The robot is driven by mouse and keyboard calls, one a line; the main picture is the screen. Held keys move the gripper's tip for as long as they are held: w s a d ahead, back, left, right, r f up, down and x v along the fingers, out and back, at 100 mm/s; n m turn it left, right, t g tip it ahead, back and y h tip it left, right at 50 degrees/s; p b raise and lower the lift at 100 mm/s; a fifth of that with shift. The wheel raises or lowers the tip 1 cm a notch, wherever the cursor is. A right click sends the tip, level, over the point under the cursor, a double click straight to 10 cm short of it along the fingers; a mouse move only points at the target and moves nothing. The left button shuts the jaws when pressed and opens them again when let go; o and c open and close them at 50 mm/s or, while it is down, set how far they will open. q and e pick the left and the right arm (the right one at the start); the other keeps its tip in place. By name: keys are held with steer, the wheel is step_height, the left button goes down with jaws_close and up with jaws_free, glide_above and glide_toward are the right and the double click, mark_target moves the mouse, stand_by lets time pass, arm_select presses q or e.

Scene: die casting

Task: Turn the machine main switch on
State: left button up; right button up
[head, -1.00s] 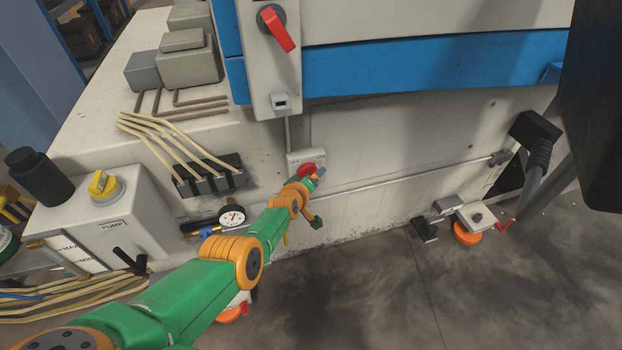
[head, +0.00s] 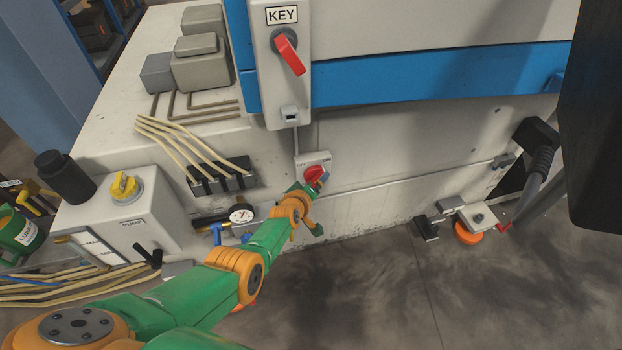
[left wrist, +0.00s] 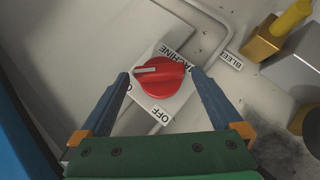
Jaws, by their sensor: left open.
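The machine main switch is a red round knob (left wrist: 160,76) on a white plate lettered MACHINE and OFF in the left wrist view. A white mark on the knob points left, toward a label mostly hidden by a finger. In the head view the red knob (head: 313,174) sits low on the machine's front. My left gripper (left wrist: 159,74) is open, with one blue finger on each side of the knob. Whether the fingers touch it I cannot tell. In the head view the left gripper (head: 320,184) is at the knob and partly covers it. My right gripper is not in view.
A red-handled switch (head: 289,53) under a KEY label is above. A yellow knob (head: 124,186) on the PUMP box, a gauge (head: 241,214) and cream hoses (head: 180,140) are to the left. A BLEED label (left wrist: 231,59) is close to the right finger. Floor at lower right is open.

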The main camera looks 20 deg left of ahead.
arm_select(q)
steer(key=p+v, duration=0.2)
steer(key=v, duration=0.1)
steer(key=shift+s+r+p, duration=0.15)
steer(key=shift+s+p, duration=0.1)
steer(key=shift+p, duration=0.1)
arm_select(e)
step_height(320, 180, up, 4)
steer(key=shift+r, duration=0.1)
arm_select(q)
steer(key=s+f+m+g, duration=0.35)
steer(key=s+f, duration=0.45)
steer(key=s, duration=0.3)
steer(key=s+f+m+g, duration=0.2)
steer(key=s+f+m, duration=0.2)
steer(key=s+f, duration=0.6)
steer(key=s+f+m+g, duration=0.2)
steer(key=s, duration=1)
steer(key=s+a+f+m+g, duration=0.1)
steer(key=s+f+m+g, duration=0.1)
steer(key=s, duration=1)
steer(key=shift+s+a+m+g, duration=0.25)
steer(key=shift+m+g, duration=0.4)
steer(key=shift+m, duration=0.2)
